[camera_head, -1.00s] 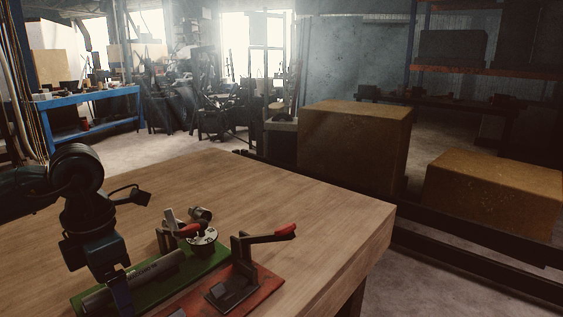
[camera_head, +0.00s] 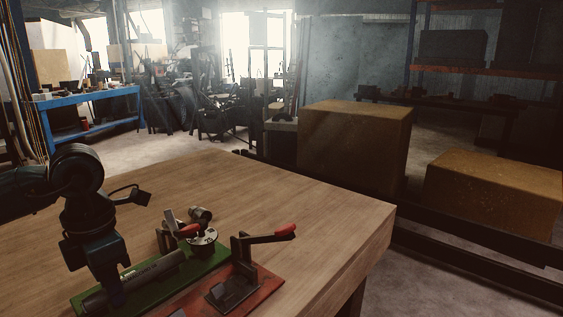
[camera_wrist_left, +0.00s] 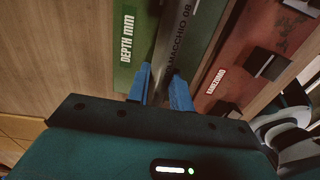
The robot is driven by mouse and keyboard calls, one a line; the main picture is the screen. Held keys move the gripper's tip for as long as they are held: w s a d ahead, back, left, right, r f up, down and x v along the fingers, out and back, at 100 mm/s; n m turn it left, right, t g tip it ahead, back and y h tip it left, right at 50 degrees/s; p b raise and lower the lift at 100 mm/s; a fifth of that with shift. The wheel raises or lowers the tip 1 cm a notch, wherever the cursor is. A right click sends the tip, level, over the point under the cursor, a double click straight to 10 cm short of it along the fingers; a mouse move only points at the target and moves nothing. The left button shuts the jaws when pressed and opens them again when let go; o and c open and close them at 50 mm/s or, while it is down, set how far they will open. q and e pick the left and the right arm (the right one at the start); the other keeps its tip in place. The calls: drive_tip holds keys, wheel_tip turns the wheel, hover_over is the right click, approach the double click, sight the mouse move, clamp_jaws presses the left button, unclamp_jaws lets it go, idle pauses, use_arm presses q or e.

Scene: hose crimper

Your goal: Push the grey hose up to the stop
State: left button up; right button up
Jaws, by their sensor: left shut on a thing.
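The grey hose (camera_head: 158,270) lies along the green base (camera_head: 208,266), pointing toward the round metal crimping head (camera_head: 203,237) with a red-handled lever. My left gripper (camera_head: 116,298) is at the hose's near part. In the left wrist view the hose (camera_wrist_left: 177,35) carries printed lettering and runs between the blue fingertips of my left gripper (camera_wrist_left: 162,82), which is shut on it. The green base there reads "DEPTH mm" (camera_wrist_left: 127,38). Whether the hose's far end touches a stop cannot be told. My right gripper is not in view.
A red base (camera_head: 262,292) with a second red-handled lever (camera_head: 285,231) stands close to the right of the green base. A small metal cylinder (camera_head: 201,214) is behind the crimping head. The wooden table (camera_head: 320,210) is clear at the back and right.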

use_arm(q)
drive_tip(key=shift+c, duration=0.5)
drive_tip(key=shift+w+d, duration=0.15)
drive_tip(key=shift+w, duration=0.05)
drive_tip(key=shift+w+d, duration=0.2)
drive_tip(key=shift+w, duration=0.05)
drive_tip(key=shift+w+d, duration=0.55)
drive_tip(key=shift+w, duration=0.05)
drive_tip(key=o, duration=1.7)
